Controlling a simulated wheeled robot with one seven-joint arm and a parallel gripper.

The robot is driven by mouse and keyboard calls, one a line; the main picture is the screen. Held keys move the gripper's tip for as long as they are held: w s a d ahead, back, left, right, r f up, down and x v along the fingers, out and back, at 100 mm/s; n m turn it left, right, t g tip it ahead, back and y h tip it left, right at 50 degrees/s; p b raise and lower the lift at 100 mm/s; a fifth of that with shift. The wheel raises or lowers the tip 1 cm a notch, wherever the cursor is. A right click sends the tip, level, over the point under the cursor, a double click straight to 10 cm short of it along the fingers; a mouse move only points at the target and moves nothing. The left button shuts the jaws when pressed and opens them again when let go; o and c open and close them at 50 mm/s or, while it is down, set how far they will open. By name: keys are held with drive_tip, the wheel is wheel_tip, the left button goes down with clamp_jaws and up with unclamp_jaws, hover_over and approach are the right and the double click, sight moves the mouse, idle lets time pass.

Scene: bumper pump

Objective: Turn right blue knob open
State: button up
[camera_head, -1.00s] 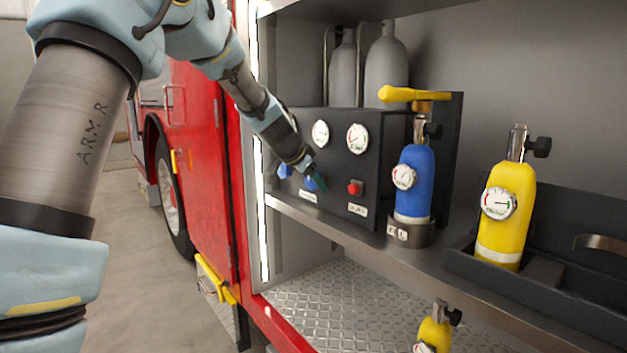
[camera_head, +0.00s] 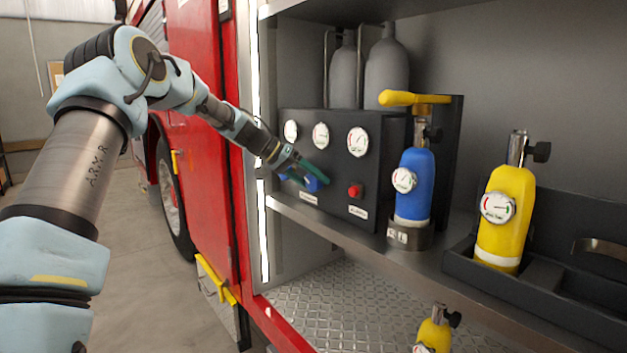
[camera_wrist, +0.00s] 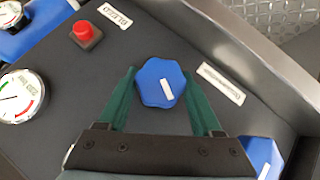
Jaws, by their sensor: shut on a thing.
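The right blue knob (camera_head: 313,184) is on the dark control panel (camera_head: 335,190), left of the red button. In the wrist view this lobed knob (camera_wrist: 158,80) has a slanted white mark and sits between my two green fingers. My gripper (camera_wrist: 159,74) is shut on it, with a fingertip at each side. In the head view my gripper (camera_head: 312,172) reaches in from the left and partly covers the knob. The left blue knob (camera_wrist: 262,155) shows at the lower right of the wrist view, outside the fingers.
The red button (camera_head: 355,190) and several round gauges (camera_head: 357,141) are on the panel close to my gripper. A blue cylinder (camera_head: 414,190) with a yellow handle stands to the right, then a yellow cylinder (camera_head: 503,225). The shelf edge (camera_head: 330,222) runs below the panel.

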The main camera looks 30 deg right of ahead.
drive_tip(key=n+g+h, duration=0.1)
drive_tip(key=n+g, duration=0.1)
drive_tip(key=g, duration=0.1)
drive_tip(key=shift+w+f+p, duration=0.1)
drive_tip(key=shift+w+p, duration=0.1)
drive_tip(key=shift+p, duration=0.2)
drive_tip(key=n+g+h, duration=0.2)
drive_tip(key=shift+g, duration=0.3)
drive_tip(key=shift+n, duration=0.3)
drive_tip(key=shift+s, duration=0.1)
drive_tip(key=o, duration=1.4)
drive_tip(key=shift+c, duration=0.2)
drive_tip(key=b+v, duration=0.3)
drive_tip(key=v, duration=0.7)
drive_tip(key=shift+w+a+f, duration=0.2)
drive_tip(key=shift+w+a, duration=0.1)
drive_tip(key=shift+a, duration=0.05)
